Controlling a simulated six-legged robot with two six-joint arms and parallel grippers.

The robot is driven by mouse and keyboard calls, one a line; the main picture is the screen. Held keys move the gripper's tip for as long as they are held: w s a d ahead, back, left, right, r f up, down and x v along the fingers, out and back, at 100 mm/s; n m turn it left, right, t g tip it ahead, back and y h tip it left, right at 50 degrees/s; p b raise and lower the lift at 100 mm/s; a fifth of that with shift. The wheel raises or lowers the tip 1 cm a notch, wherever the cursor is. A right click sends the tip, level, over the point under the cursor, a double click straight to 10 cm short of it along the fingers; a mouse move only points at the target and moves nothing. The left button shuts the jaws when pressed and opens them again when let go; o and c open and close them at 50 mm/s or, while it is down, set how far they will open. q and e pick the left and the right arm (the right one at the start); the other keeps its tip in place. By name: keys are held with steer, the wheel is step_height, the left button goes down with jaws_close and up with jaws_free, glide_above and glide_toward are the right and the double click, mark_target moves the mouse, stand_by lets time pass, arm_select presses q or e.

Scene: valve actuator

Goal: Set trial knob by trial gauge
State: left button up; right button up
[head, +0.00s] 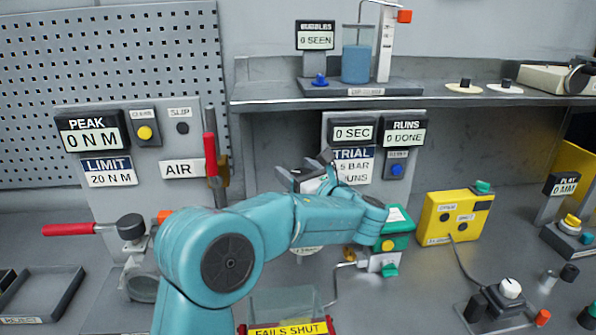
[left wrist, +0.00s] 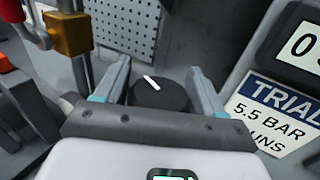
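In the left wrist view a round black knob (left wrist: 160,96) with a white pointer line sits between the two fingers of my left gripper (left wrist: 158,88). The line points to the upper left in that view. The fingers are spread on either side of the knob; I cannot tell whether they touch it. The sign also shows in the left wrist view (left wrist: 275,115), reading 5.5 BAR. A round white dial (head: 307,250) is mostly hidden behind my left arm. My right gripper is not in view.
A red lever (head: 210,157) stands left of my gripper; a second red handle (head: 68,229) sticks out at far left. A shelf (head: 270,98) overhangs the panel. Displays read 0 SEC (head: 352,133) and 0 DONE (head: 405,136). A yellow box (head: 455,215) stands to the right.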

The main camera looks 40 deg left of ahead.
arm_select(q)
steer(key=c, duration=0.5)
steer(key=shift+o, duration=0.2)
steer(key=shift+f+t, duration=0.1)
steer(key=shift+t, duration=0.2)
